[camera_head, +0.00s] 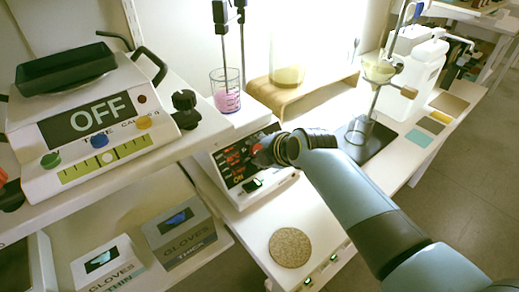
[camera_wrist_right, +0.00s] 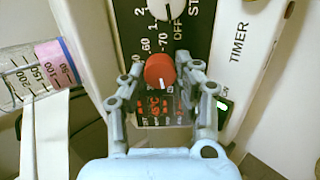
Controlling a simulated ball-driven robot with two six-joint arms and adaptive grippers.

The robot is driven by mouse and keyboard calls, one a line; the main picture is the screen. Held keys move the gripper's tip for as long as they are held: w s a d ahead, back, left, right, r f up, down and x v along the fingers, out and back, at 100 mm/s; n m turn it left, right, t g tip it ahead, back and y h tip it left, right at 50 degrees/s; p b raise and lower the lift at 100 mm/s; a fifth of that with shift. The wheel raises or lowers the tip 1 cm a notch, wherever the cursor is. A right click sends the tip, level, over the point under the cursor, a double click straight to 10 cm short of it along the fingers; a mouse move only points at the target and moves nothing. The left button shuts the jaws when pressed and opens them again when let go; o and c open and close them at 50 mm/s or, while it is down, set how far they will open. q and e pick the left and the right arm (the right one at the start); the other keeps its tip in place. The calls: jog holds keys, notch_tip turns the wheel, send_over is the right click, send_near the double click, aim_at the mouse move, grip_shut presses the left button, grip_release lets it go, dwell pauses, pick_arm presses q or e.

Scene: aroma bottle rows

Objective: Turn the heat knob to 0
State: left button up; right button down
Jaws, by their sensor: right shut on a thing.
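The heat knob (camera_wrist_right: 160,69) is red with a short white mark, which points toward the red lit display (camera_wrist_right: 155,105) in the right wrist view. Printed numbers, among them 60 and 70, stand on the dark panel beside it. My right gripper (camera_wrist_right: 163,68) has a finger on each side of the red knob and is shut on it. In the head view, the white hotplate device (camera_head: 222,190) stands on the bench. My right gripper (camera_head: 266,152) reaches its front panel from the right and covers part of it. My left gripper is not in view.
A beaker of pink liquid (camera_head: 227,102) stands on the device. A white knob (camera_wrist_right: 166,8) sits above the red one in the wrist view. A balance reading OFF (camera_head: 95,115) and glove boxes (camera_head: 180,232) are at left. A round cork mat (camera_head: 290,247) lies in front.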

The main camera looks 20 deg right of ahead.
jog(key=shift+f, duration=0.1)
jog(key=c, duration=1)
grip_release()
jog(key=shift+o, duration=0.2)
jog(key=v, duration=1.2)
